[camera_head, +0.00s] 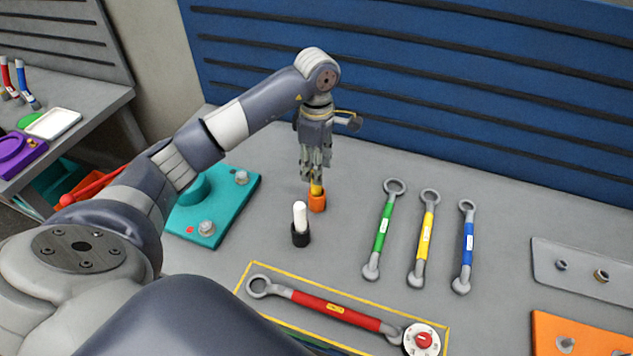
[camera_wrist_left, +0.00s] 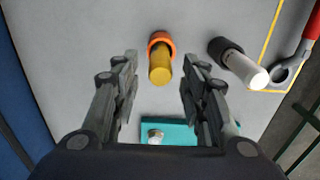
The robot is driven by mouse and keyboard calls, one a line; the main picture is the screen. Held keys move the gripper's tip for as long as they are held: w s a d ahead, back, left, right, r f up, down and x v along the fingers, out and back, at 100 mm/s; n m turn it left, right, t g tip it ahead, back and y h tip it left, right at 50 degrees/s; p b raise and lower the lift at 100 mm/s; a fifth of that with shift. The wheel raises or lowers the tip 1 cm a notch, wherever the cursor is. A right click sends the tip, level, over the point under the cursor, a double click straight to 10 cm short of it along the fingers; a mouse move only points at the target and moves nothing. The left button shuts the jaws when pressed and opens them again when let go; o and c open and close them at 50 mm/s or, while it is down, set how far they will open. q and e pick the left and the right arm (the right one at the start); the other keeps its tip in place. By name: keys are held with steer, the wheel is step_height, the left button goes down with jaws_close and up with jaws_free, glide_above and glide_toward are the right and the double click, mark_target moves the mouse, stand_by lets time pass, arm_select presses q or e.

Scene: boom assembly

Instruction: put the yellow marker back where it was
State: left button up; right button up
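The yellow marker (camera_head: 316,188) stands upright in an orange holder (camera_head: 317,202) on the grey bench. In the left wrist view the yellow marker (camera_wrist_left: 160,68) shows end-on in the orange ring of its holder (camera_wrist_left: 161,40). My left gripper (camera_head: 315,176) points down directly over the marker. In the wrist view its two fingers (camera_wrist_left: 160,60) are apart, one on each side of the marker, with visible gaps. The fingers hide the marker's upper part in the head view. My right gripper is not in view.
A white marker (camera_head: 299,216) in a black holder (camera_head: 300,236) stands close by. A teal fixture (camera_head: 224,219) lies to the left. Green (camera_head: 382,230), yellow (camera_head: 427,232) and blue (camera_head: 467,240) bars lie to the right. A red bar (camera_head: 335,311) lies in front. A blue panel (camera_head: 420,80) rises behind.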

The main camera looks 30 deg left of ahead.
arm_select(q)
step_height(320, 180, up, 6)
steer(key=shift+r+b, duration=0.1)
steer(key=shift+b, duration=0.4)
